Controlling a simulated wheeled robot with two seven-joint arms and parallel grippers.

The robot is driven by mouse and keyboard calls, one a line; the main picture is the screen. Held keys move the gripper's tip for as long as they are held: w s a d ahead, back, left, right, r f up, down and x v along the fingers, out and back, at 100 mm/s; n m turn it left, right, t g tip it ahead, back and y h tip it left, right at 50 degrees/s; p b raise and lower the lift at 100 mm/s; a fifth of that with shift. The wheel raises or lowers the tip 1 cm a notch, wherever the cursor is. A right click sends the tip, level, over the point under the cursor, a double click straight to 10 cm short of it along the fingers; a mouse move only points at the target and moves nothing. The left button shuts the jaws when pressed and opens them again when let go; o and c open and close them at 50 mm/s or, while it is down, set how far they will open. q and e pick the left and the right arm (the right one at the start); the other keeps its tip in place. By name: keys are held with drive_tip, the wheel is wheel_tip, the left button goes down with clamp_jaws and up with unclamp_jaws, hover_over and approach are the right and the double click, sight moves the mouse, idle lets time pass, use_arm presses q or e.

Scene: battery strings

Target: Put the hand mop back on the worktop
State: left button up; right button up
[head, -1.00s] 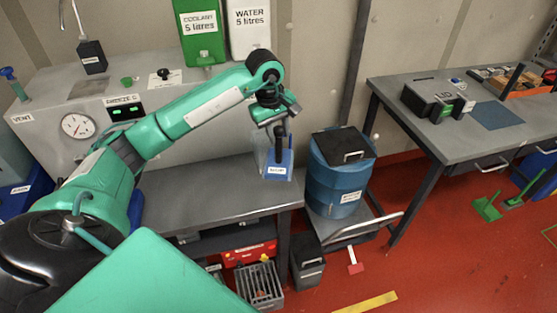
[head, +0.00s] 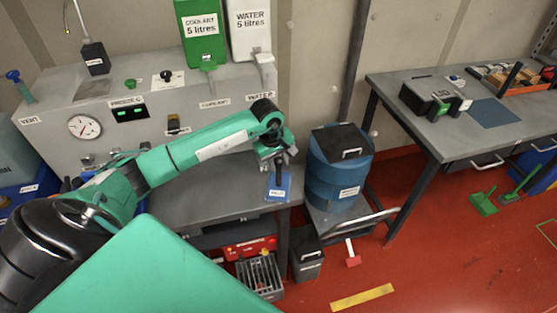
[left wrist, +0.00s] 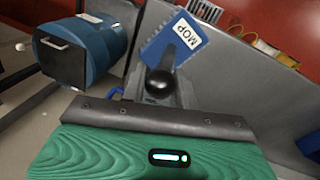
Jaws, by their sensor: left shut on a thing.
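The hand mop (head: 278,190) is a blue flat pad with a white label and a black upright handle. It is at the right end of the grey worktop (head: 215,192); I cannot tell whether the pad touches the surface. My left gripper (head: 277,160) is shut on its handle from above. In the left wrist view the mop (left wrist: 160,47) shows its MOP label and the round black end of its handle, over the grey worktop (left wrist: 225,75). My right gripper is not in view.
A blue drum (head: 335,185) with a black lid stands on a trolley right of the worktop. The machine with a gauge (head: 85,127) and the coolant (head: 202,35) and water (head: 250,35) containers are behind. The worktop left of the mop looks clear.

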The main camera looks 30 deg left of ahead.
use_arm(q)
drive_tip(key=shift+f, duration=0.15)
drive_tip(key=o, duration=0.9)
drive_tip(key=shift+o, duration=0.2)
drive_tip(key=shift+r, duration=0.25)
drive_tip(key=shift+r+b, duration=0.3)
wheel_tip(320, 180, up, 11)
drive_tip(key=s+b, duration=0.2)
drive_tip(key=b, duration=0.1)
drive_tip(key=shift+a, duration=0.45)
